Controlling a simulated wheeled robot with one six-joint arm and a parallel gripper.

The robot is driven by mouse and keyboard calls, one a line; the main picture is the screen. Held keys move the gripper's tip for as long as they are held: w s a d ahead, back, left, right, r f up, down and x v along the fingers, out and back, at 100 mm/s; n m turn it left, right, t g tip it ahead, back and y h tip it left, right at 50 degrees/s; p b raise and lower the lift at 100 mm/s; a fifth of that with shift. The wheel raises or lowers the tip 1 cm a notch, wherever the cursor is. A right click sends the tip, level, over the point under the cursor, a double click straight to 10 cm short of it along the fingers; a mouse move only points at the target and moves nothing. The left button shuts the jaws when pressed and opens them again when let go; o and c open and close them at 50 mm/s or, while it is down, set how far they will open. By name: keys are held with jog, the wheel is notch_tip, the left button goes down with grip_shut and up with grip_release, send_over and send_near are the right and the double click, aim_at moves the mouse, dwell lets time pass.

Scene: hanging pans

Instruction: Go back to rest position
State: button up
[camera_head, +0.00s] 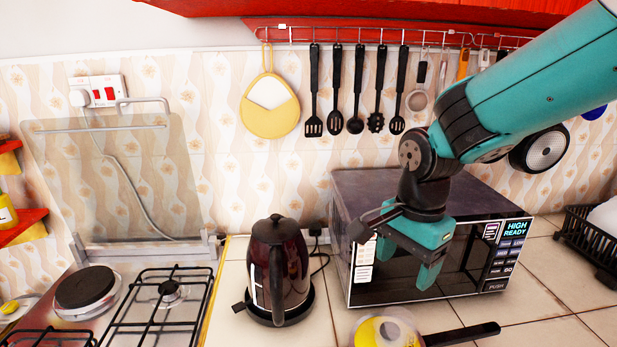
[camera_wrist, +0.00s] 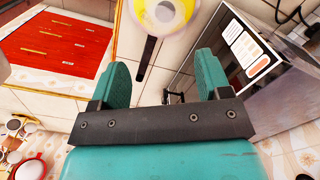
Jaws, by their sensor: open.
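My gripper (camera_head: 407,268) is teal with a black wrist and hangs in front of the microwave, fingers pointing down. In the wrist view my gripper (camera_wrist: 160,80) shows two teal fingers spread apart with nothing between them. A yellow pan (camera_head: 385,331) with a black handle (camera_head: 462,335) lies on the counter in front of the microwave, partly cut off by the bottom edge. The yellow pan (camera_wrist: 162,12) also shows at the top of the wrist view, beyond the fingers and apart from them.
The microwave (camera_head: 352,240) stands close behind my gripper. A dark kettle (camera_head: 279,262) is to its left, beside the gas hob (camera_head: 160,310). Several black utensils (camera_head: 356,90) and a yellow pot holder (camera_head: 270,107) hang from a wall rail. Counter at right (camera_head: 560,280) is clear, before a dish rack (camera_head: 590,240).

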jog(key=s+a+r+n+y, duration=0.2)
jog(key=s+n, duration=0.6)
jog(key=n, duration=0.1)
jog(key=s+a+r+n+y, duration=0.1)
jog(key=s+a+r+n, duration=0.1)
jog(key=s+n, duration=0.7)
jog(key=shift+r+n+y, duration=0.4)
jog(key=shift+r+n, duration=0.2)
jog(key=shift+r, duration=0.2)
